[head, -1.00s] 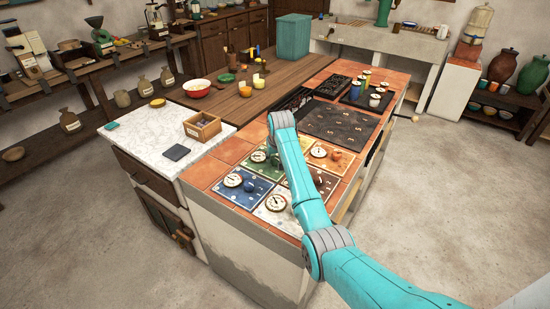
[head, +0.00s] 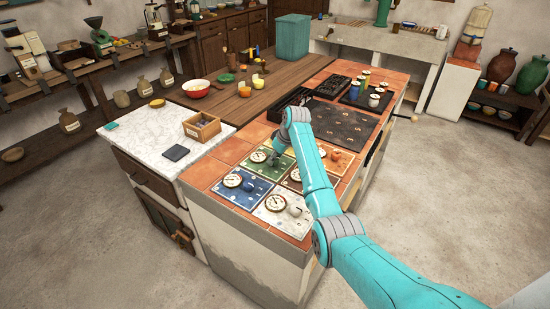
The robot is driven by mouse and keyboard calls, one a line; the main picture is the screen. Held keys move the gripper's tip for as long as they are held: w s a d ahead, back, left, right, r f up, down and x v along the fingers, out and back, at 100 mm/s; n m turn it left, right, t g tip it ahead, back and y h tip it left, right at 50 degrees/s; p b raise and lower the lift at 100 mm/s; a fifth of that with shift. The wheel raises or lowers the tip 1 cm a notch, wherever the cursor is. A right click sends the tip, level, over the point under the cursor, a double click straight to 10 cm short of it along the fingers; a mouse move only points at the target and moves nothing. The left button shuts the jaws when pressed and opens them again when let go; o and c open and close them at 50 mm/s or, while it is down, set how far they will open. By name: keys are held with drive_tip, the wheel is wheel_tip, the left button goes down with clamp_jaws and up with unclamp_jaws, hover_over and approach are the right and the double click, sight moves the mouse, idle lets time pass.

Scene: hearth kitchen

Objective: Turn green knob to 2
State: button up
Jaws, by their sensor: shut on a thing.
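The green panel (head: 264,171) is set in the tiled counter and has a round white dial (head: 258,156) on its left. My gripper (head: 274,159) reaches down from the teal arm to the right part of this panel, beside the dial. It is shut on the green panel's knob, which is mostly hidden by the fingers. The knob's pointer and the number it faces are too small and covered to read.
Close by are a blue panel (head: 240,197), a white panel (head: 284,220) and an orange panel (head: 338,167), with dials and knobs. A dark panel is partly behind my arm. A wooden box (head: 202,127) stands on the marble top to the left.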

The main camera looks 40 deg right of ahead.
drive_tip(key=shift+n, duration=0.6)
drive_tip(key=shift+f, duration=0.1)
drive_tip(key=o, duration=1.1)
drive_tip(key=v, duration=1.2)
drive_tip(key=shift+w+d, duration=0.1)
drive_tip(key=shift+d, duration=0.15)
